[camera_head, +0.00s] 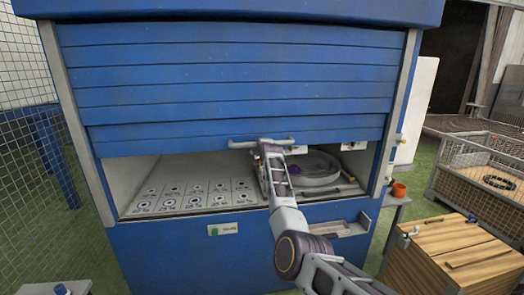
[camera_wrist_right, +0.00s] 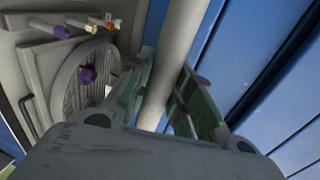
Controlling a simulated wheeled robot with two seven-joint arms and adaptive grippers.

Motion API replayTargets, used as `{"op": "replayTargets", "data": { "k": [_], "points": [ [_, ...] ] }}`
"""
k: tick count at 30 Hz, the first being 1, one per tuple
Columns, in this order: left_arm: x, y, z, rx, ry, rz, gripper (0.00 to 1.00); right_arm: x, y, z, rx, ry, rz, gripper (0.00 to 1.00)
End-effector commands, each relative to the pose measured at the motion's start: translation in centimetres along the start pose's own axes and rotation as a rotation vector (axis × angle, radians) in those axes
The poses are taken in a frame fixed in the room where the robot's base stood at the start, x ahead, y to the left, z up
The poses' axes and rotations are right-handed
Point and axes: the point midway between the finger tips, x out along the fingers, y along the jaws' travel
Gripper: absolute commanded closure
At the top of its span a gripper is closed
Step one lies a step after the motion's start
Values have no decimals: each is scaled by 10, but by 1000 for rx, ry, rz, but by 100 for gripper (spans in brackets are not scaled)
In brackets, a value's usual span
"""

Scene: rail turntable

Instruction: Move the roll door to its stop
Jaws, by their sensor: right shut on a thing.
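The blue slatted roll door (camera_head: 235,85) covers the upper part of the blue cabinet's front. Its lower edge hangs above an open gap. A pale bar handle (camera_head: 240,143) runs along the middle of that lower edge. My right gripper (camera_head: 272,146) is at the handle and shut on it. In the right wrist view the handle (camera_wrist_right: 172,60) passes between the two fingers of the right gripper (camera_wrist_right: 165,105), with the door's blue slats (camera_wrist_right: 250,50) to the right. My left gripper is not in view.
Inside the gap are a panel of round marked spots (camera_head: 190,193) and a round turntable (camera_head: 318,168). A wooden crate (camera_head: 455,255) and a mesh bin (camera_head: 480,175) stand at the right. A wire fence (camera_head: 25,150) is at the left.

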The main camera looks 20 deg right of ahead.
Motion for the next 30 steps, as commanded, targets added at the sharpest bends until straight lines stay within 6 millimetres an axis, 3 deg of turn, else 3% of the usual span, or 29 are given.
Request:
{"op": "replayTargets", "data": {
  "k": [1,12,30],
  "points": [
    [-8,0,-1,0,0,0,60,-2,-18,-2,1,2,-10,100],
    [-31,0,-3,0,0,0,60,-10,-61,-2,0,3,-10,100],
    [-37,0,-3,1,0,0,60,-12,-71,-2,-1,3,-7,100]
  ]
}}
